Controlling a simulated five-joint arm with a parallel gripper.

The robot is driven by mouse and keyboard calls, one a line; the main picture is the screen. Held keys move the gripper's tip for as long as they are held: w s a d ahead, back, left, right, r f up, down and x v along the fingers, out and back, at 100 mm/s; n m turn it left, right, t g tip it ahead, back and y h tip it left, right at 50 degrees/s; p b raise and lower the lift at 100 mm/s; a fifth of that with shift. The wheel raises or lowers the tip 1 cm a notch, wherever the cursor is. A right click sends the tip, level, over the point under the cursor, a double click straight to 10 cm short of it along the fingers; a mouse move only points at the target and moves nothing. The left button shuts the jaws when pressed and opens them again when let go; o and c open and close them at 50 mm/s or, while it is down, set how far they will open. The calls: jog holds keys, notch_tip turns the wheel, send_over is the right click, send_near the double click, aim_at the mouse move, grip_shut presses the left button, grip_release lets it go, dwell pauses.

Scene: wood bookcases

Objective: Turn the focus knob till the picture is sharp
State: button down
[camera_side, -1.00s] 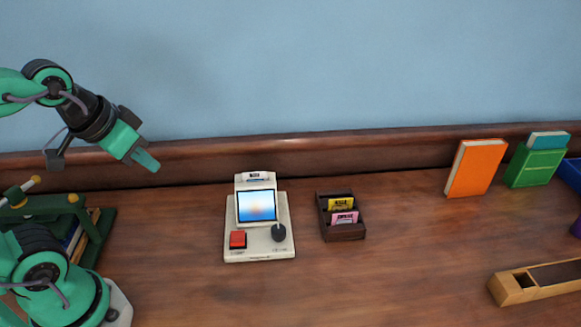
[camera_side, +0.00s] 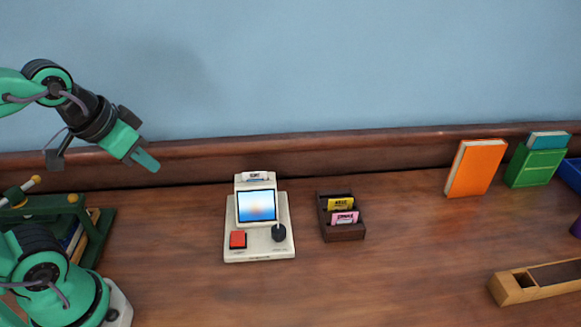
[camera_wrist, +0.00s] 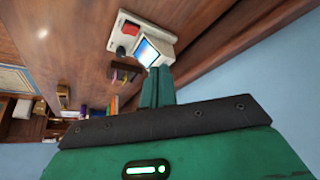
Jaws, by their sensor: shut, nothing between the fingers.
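A small dark box (camera_side: 343,234) with a yellow and a pink card stands right of the viewer. An orange book (camera_side: 473,168), a green holder (camera_side: 534,166) and a wooden tray (camera_side: 530,287) are farther right. A green rack (camera_side: 95,236) is at left. The wood in front of the viewer is clear.

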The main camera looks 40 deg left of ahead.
jog(key=c, duration=1.6)
grip_release()
jog(key=o, duration=0.4)
jog(key=shift+w+d, duration=0.1)
jog(key=shift+w, duration=0.1)
jog(key=shift+o, duration=0.7)
jog(key=shift+w, duration=0.2)
jog(key=w+d+f+n+g, duration=0.1)
jog(key=w+d+f+n, duration=0.1)
jog(key=w+d+f, duration=0.2)
jog(key=w+d+f+n+g, duration=0.2)
jog(key=w+d+f, duration=0.2)
jog(key=w+d, duration=0.1)
jog(key=w+d+f+n+g, duration=0.2)
jog(key=w+d+f, duration=0.2)
jog(key=w, duration=0.3)
jog(key=shift+w+d+f+n, duration=0.1)
jog(key=shift+d+f+n, duration=0.05)
jog(key=shift+d+n, duration=0.3)
jog(key=shift+w+d+f+g, duration=0.2)
jog(key=shift+d+f+g, duration=0.1)
jog(key=shift+d+f, duration=0.15)
jog(key=shift+f, duration=0.1)
